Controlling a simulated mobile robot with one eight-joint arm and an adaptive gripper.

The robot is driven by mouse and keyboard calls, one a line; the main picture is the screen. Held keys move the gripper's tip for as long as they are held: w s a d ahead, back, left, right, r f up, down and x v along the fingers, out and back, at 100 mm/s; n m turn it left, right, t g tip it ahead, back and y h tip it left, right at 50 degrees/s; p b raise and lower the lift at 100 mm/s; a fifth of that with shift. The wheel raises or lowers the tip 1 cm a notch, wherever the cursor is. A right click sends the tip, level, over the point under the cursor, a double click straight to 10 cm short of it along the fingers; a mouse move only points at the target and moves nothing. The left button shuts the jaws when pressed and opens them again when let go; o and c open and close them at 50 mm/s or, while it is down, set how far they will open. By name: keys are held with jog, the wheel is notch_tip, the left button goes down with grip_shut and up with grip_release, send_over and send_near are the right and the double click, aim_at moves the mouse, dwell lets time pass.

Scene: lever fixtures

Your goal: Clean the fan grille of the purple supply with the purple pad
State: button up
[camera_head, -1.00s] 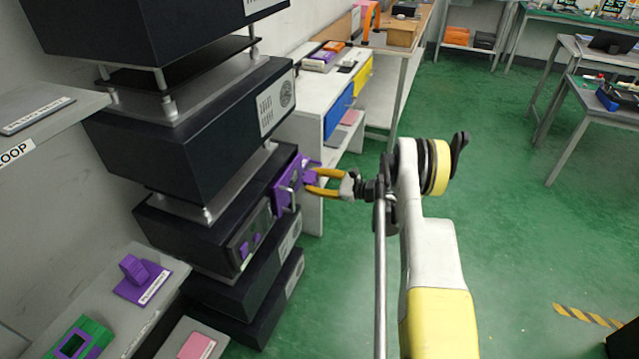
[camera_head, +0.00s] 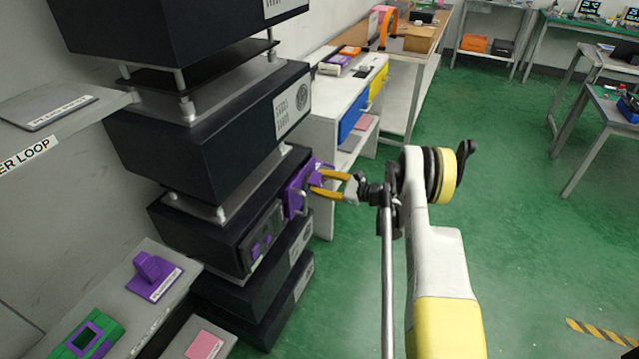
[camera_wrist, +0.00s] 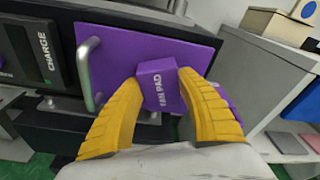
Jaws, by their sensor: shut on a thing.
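My gripper (camera_head: 318,182) is shut on the purple pad (camera_wrist: 160,88), a block lettered "FAN PAD", between its yellow fingers. The purple supply shows as a purple front panel (camera_wrist: 118,58) with a metal handle (camera_wrist: 88,75), in a dark unit of the left stack. It also shows in the head view (camera_head: 293,201). The pad is in front of the panel, right of the handle; I cannot tell whether it touches. No fan grille is visible on the purple panel; the pad and fingers cover part of it.
Dark units (camera_head: 205,135) stand stacked above and below; one above carries a round grille (camera_head: 302,97). A grey panel lettered "CHARGE" (camera_wrist: 35,45) is left of the purple one. A purple block on a plate (camera_head: 150,275) sits on the left shelf.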

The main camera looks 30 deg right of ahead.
aim_at(310, 180)
jog(key=shift+r+x, duration=0.1)
jog(key=shift+x, duration=0.7)
jog(key=shift+r+x, duration=0.15)
jog(key=shift+x, duration=0.65)
jog(key=shift+w+d, duration=0.55)
jog(key=shift+d, duration=0.2)
jog(key=shift+w+d, duration=0.55)
jog(key=shift+d, duration=0.2)
jog(key=shift+w, duration=0.1)
jog(key=shift+s+a+r, duration=0.1)
jog(key=shift+s+a, duration=0.45)
jog(key=shift+a, duration=0.3)
jog(key=shift+s+a, duration=0.55)
jog(key=shift+a, duration=0.35)
jog(key=shift+s, duration=0.1)
jog(key=shift+s+d, duration=0.3)
jog(key=shift+s, duration=0.1)
jog(key=shift+c, duration=1)
jog(key=shift+d+f+v, duration=0.1)
jog(key=shift+f+v, duration=0.05)
jog(key=shift+v, duration=1.05)
jog(key=shift+d+f+v, duration=0.1)
jog(key=shift+f+v, duration=0.1)
jog(key=shift+v, duration=1)
